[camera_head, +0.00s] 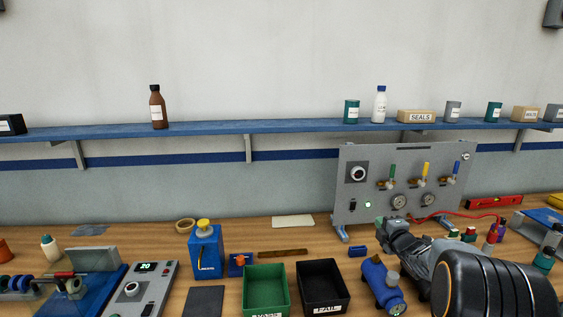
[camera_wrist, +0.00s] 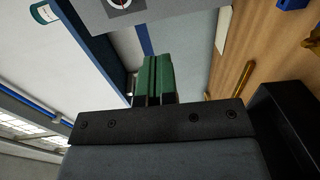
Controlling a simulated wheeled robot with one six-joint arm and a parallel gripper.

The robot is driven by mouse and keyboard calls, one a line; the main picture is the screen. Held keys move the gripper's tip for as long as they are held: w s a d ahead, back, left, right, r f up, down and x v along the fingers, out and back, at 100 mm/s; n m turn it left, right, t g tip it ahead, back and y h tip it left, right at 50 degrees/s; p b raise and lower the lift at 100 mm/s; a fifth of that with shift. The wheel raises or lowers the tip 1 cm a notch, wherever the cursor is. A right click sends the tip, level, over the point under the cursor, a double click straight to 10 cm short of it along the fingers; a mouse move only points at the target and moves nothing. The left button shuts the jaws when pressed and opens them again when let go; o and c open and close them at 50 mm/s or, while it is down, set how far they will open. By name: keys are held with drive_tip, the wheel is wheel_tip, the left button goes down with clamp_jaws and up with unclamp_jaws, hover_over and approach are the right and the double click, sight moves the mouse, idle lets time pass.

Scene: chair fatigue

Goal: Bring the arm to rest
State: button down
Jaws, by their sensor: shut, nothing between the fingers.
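My gripper (camera_wrist: 155,78) shows in the wrist view with its two green fingers shut together and nothing between them. In the head view my arm reaches in from the lower right, above the bench. My gripper end (camera_head: 383,222) is in front of the lower part of the grey gauge panel (camera_head: 350,205), apart from the bench objects as far as I can tell. The panel also shows at the top of the wrist view (camera_wrist: 95,12).
A green bin (camera_head: 265,265) and a black bin (camera_head: 322,267) stand at front centre. A blue cylinder (camera_head: 378,278) lies left of my arm. A blue shelf (camera_head: 220,128) with bottles and cans runs along the wall. The bench (camera_head: 335,252) has some bare wood behind the bins.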

drive_tip(key=s+a+f+m+g+b, duration=0.2)
drive_tip(key=s+a+f+m+g, duration=0.2)
drive_tip(key=s, duration=0.6)
drive_tip(key=s+a+f+m+g+h+b, duration=0.1)
drive_tip(key=s+a+f+m+g+b, duration=0.2)
drive_tip(key=s+m, duration=0.5)
drive_tip(key=s+a+f+m+g+b, duration=0.3)
drive_tip(key=s+a+f+m+g, duration=0.2)
drive_tip(key=s, duration=0.9)
drive_tip(key=a+m+g, duration=0.1)
drive_tip(key=a+m, duration=0.1)
drive_tip(key=a, duration=0.1)
drive_tip(key=shift+s+a+f+h, duration=0.15)
drive_tip(key=shift+s+f+h, duration=0.15)
drive_tip(key=shift+f, duration=0.1)
drive_tip(key=c, duration=1.8)
unclamp_jaws()
